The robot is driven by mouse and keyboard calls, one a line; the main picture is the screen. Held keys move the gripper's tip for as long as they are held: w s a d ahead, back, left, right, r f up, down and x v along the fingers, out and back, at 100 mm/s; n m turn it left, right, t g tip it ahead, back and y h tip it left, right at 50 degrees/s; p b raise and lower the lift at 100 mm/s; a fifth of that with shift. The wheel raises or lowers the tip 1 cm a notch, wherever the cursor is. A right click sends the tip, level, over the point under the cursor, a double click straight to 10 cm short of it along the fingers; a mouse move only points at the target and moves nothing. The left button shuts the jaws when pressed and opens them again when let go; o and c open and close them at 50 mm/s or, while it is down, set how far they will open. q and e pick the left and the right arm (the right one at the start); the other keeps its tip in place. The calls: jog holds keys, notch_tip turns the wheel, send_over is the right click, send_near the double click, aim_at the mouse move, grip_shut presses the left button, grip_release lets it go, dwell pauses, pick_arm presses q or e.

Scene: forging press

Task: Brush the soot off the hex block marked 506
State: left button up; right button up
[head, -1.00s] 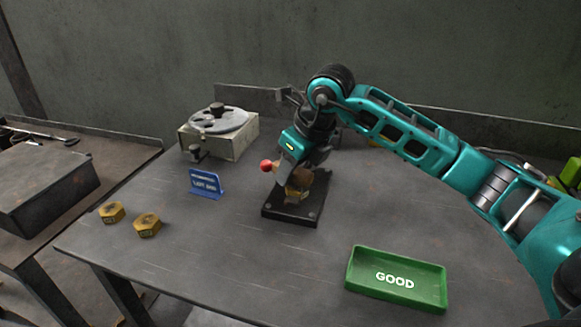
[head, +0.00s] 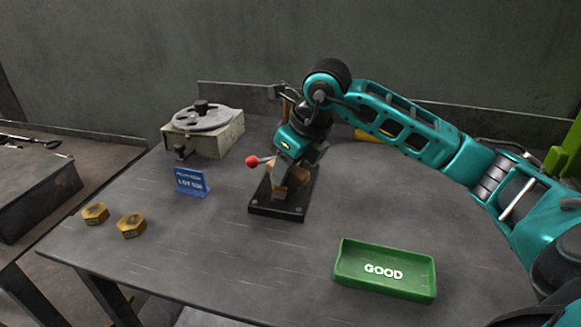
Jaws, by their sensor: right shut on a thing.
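My right gripper (head: 291,166) points down over the black fixture (head: 276,211), which has a lever with a red ball (head: 252,161). It is shut on a brown thing (head: 276,176) that looks like the brush, mostly hidden by the gripper and lever. A yellowish piece shows low at the fixture; I cannot tell whether it is the hex block marked 506. Two brass-coloured hex blocks, one at the far left (head: 95,214) and one beside it (head: 131,225), lie on the table; their marks are too small to read. My left gripper is not in view.
A blue sign (head: 190,182) stands left of the fixture. A grey box with a round disc (head: 203,133) is at the back left. A green tray marked GOOD (head: 345,277) lies at the front right. The table front between blocks and tray is clear.

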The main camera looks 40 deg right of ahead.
jog(key=shift+w+a+f, duration=0.1)
jog(key=shift+w+a, duration=0.05)
jog(key=shift+w, duration=0.35)
notch_tip(320, 180, up, 6)
jog(key=p, duration=0.4)
jog(key=shift+p, duration=0.35)
